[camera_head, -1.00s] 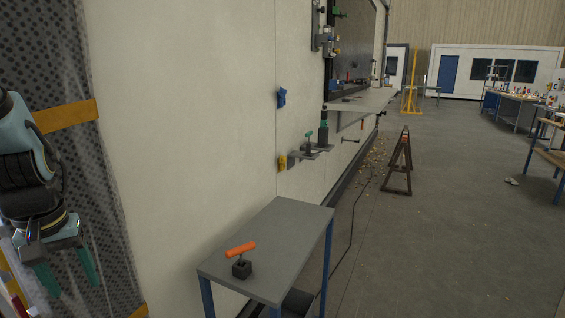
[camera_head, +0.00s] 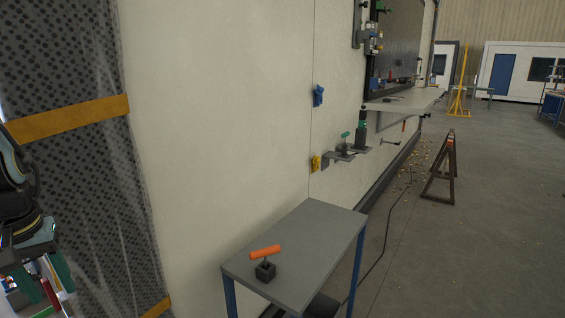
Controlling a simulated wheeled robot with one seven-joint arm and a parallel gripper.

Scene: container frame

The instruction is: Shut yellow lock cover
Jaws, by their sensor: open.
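A small yellow lock cover (camera_head: 315,163) is fixed low on the pale wall, at the wall seam behind the grey table. It is too small to tell whether it is open or shut. A similar blue piece (camera_head: 318,96) is fixed higher on the same seam. My gripper (camera_head: 48,284) is at the lower left edge, its teal fingers apart and pointing down, with nothing between them. It is well to the left of the yellow cover and far from it. Part of my arm is cut off by the picture edge.
A grey table (camera_head: 318,235) with an orange-handled tool (camera_head: 265,253) stands against the wall below the yellow cover. A small wall shelf (camera_head: 345,154) holding tools is just right of the cover.

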